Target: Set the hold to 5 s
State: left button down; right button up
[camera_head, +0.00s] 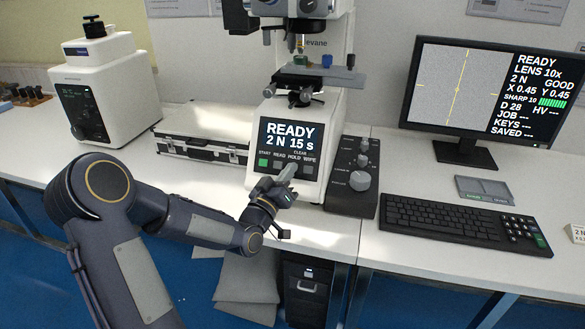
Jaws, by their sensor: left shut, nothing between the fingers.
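The hardness tester (317,120) stands on the bench with its front screen (290,138) lit, reading "READY" and "2 N 15 s". Below the screen is a row of buttons labelled START, READ, HOLD and WIPE, with a green START button (263,162) at the left. My left gripper (291,170) is shut and empty, with its tips at the front panel near the HOLD button. The gripper partly covers that button, and I cannot tell whether it touches it. My right gripper is not in view.
A dark control box with knobs (352,180) stands close right of the gripper. A silver case (205,130) and a white machine (105,90) stand left.

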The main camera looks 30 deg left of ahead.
pick_arm(q)
jog(key=shift+s+d+r, duration=0.15)
jog(key=shift+s+r, duration=0.2)
jog(key=shift+s, duration=0.25)
jog(key=s+r, duration=0.1)
jog(key=s+p, duration=0.1)
jog(key=s+d+r, duration=0.1)
jog(key=s, duration=0.1)
jog(key=shift+s+r, duration=0.1)
jog(key=shift+r, duration=0.2)
dwell(0.8)
